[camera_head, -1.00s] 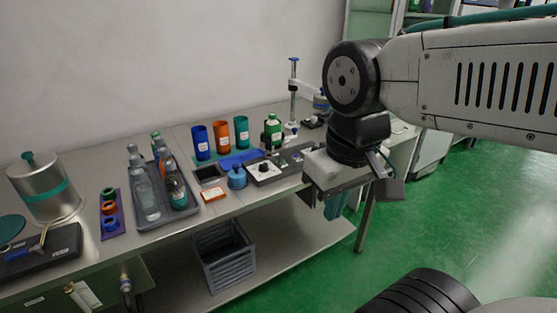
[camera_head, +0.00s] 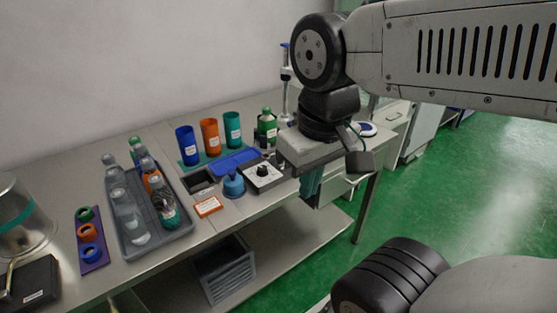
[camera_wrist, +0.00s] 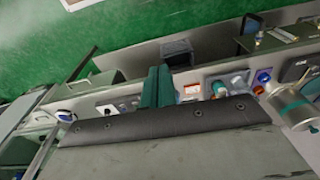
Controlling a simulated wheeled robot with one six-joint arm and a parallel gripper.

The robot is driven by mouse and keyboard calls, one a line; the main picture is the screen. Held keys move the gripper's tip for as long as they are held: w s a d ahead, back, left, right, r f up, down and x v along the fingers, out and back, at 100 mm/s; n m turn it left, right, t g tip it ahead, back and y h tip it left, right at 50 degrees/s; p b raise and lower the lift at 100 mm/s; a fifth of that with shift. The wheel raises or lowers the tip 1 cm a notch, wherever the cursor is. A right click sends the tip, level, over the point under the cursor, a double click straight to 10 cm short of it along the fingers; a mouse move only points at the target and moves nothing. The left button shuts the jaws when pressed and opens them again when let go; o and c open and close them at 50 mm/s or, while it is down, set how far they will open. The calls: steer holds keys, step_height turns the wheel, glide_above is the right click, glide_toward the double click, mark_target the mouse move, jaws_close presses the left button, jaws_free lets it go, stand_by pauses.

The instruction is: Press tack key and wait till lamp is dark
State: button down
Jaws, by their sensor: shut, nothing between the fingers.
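My gripper (camera_head: 310,196) is shut and empty. It points down beside the front edge of the bench, right of the grey box with a white dial plate and black knob (camera_head: 263,173). My wrist hides whatever stands behind it, including the right part of this box's row. In the wrist view the two teal fingers (camera_wrist: 158,74) are together, with the floor and bench behind them. I cannot make out a tack key or a lamp in either view. A green bottle (camera_head: 267,128) stands behind the knob box.
A grey crate (camera_head: 226,272) sits on the lower shelf. The green floor (camera_head: 470,190) at right is open.

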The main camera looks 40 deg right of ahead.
steer(key=w+f+m+t+y, duration=0.1)
steer(key=w+m+t+y, duration=0.3)
steer(key=w, duration=0.6)
steer(key=w+f+m+g+y, duration=0.1)
steer(key=w+m, duration=0.5)
steer(key=w, duration=0.4)
steer(key=w+d+f+m+t+h, duration=0.1)
steer(key=w+d+f+m, duration=0.4)
steer(key=d, duration=0.5)
steer(key=w+d+f+m+t+h, duration=0.2)
steer(key=w+d+f+m, duration=0.3)
steer(key=w+d+m, duration=0.3)
steer(key=shift+w+d+m+t, duration=0.35)
steer(key=shift+d+m+t, duration=0.35)
steer(key=shift+d+t, duration=0.15)
steer(key=shift+f, duration=0.2)
steer(key=shift+f, duration=4.3)
steer(key=shift+f, duration=0.45)
